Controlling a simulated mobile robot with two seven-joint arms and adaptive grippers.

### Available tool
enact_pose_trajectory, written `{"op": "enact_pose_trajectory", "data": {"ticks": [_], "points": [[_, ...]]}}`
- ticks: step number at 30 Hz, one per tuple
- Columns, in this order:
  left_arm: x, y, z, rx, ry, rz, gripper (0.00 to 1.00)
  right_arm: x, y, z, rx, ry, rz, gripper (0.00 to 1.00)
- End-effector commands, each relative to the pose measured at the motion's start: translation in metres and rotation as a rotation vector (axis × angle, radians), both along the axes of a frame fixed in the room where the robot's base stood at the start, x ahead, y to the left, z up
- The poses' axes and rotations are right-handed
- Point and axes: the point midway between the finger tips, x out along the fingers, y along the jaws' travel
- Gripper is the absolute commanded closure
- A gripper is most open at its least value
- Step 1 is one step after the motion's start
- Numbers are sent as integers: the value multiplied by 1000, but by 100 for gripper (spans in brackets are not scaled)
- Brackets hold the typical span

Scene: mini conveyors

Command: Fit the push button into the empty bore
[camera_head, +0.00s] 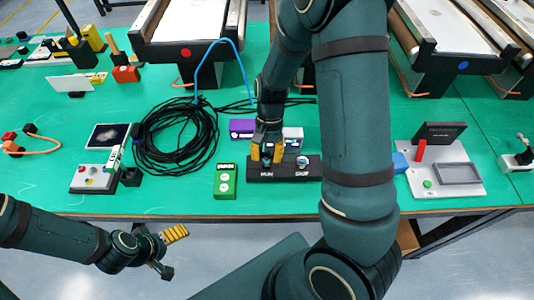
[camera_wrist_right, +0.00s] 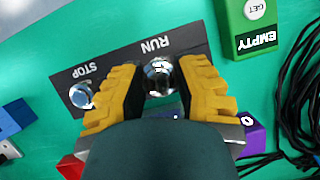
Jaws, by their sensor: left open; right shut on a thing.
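A dark panel (camera_head: 313,170) lies near the table's front edge, with RUN and STOP labels that read upside down in the right wrist view (camera_wrist_right: 120,67). A chrome-ringed button (camera_head: 303,161) sits at STOP; it also shows in the wrist view (camera_wrist_right: 81,96). My right gripper (camera_head: 266,153) points down over the RUN end, shut on a round chrome push button (camera_wrist_right: 160,76) between its yellow-and-black fingers. The RUN bore is hidden; I cannot tell whether the push button is in it. My left gripper (camera_head: 170,252) is open and empty, in front of the table's edge.
A green box (camera_head: 226,181) stands left of the panel, a purple box (camera_head: 241,128) and a pale box (camera_head: 293,135) behind it. A black cable coil (camera_head: 176,138) lies left. A grey station (camera_head: 458,172) with a red post stands right. Conveyors (camera_head: 190,28) line the back.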

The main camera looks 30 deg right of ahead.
Motion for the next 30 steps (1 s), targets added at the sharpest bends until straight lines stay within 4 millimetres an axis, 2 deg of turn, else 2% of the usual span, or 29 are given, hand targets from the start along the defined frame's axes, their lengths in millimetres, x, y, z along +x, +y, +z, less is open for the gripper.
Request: {"op": "enact_pose_trajectory", "data": {"ticks": [30], "points": [[0,0,-11,0,0,0,6,0,0,-17,0,0,0,100]]}}
